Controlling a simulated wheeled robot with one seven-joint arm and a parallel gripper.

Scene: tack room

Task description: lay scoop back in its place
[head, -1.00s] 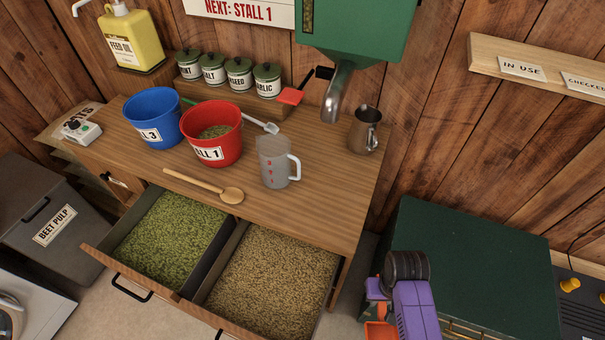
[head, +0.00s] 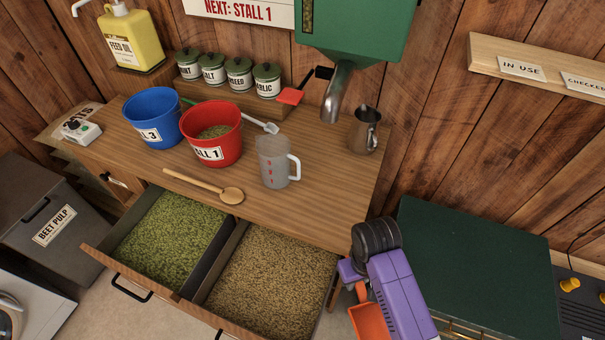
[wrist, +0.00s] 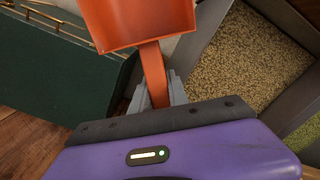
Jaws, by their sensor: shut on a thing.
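An orange scoop (wrist: 140,18) is held in my gripper (wrist: 157,90), its handle between the two grey fingers in the wrist view. In the head view the orange scoop (head: 369,322) shows at the bottom, partly hidden by my purple wrist. My gripper is to the right of the open drawers and in front of the green chest. A grain-filled drawer (head: 332,275) lies just left of it, and this drawer's grain also shows at the right in the wrist view. I cannot tell which spot is the scoop's place.
The wooden counter (head: 330,190) holds a red bucket (head: 227,150), a blue bucket (head: 152,130), a measuring jug (head: 273,165), a wooden spoon (head: 232,195) and a metal pitcher (head: 362,135). The green chest (head: 480,270) has a clear lid. A green-pellet drawer (head: 105,255) is also open.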

